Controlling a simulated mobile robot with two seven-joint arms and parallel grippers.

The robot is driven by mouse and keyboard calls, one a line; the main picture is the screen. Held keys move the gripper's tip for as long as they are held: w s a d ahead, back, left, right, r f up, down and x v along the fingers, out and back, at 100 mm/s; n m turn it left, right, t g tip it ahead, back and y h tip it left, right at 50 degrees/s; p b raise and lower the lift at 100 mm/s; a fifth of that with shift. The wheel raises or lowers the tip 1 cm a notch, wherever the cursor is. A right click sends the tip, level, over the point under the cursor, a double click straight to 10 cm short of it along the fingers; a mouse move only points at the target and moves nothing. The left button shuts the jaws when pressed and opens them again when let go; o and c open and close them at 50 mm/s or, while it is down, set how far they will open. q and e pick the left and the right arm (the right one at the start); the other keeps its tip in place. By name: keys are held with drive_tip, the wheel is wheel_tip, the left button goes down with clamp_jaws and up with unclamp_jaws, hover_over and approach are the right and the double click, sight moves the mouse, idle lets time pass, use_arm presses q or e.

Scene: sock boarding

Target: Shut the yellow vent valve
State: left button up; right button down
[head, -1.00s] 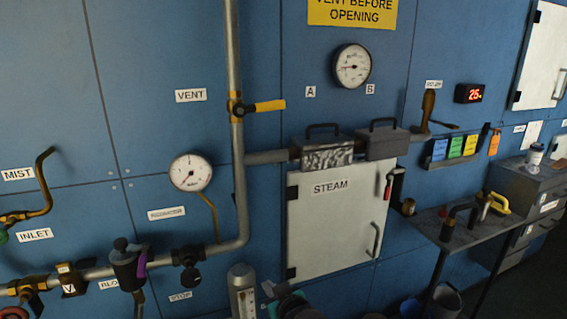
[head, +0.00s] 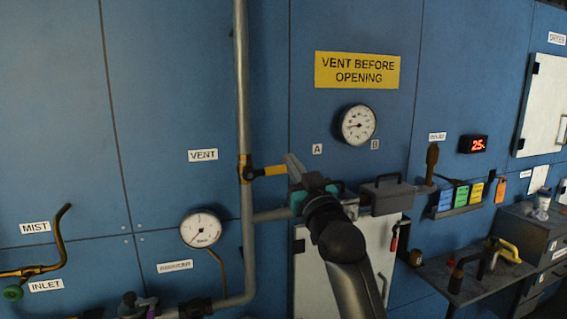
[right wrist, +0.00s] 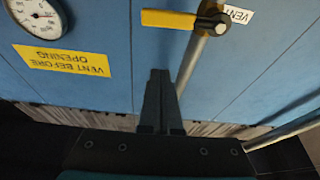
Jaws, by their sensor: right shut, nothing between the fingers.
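The yellow vent valve handle (head: 270,171) sticks out level to the right from its brass body on the vertical pipe, crosswise to the pipe, beside the VENT label (head: 203,155). In the right wrist view the handle (right wrist: 168,19) lies beyond my fingertips. My right gripper (head: 291,163) is shut and empty, its fingertips close to the handle's free end in the head view. In the right wrist view a gap shows between the fingers (right wrist: 160,72) and the handle, so I cannot confirm contact.
The grey vertical pipe (head: 242,90) runs down the blue wall panel. A white gauge (head: 201,229) is lower left, another (head: 357,125) upper right. A dark grey box with a handle (head: 386,195) stands right of my gripper. The wall above the valve is clear.

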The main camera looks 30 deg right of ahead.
sight(281, 167)
drive_tip(key=shift+w+d+f+p, duration=0.25)
drive_tip(key=shift+w+f, duration=0.1)
drive_tip(key=shift+w, duration=0.6)
drive_tip(key=shift+w+d+f+p, duration=0.25)
drive_tip(key=shift+w+f, duration=0.05)
drive_tip(key=shift+w, duration=0.65)
drive_tip(key=shift+w+d+f+p, duration=0.25)
drive_tip(key=shift+w+f, duration=0.1)
drive_tip(key=shift+w, duration=0.6)
drive_tip(key=shift+f+m+h, duration=0.3)
drive_tip(key=shift+f+m, duration=0.5)
drive_tip(key=shift+f, duration=0.05)
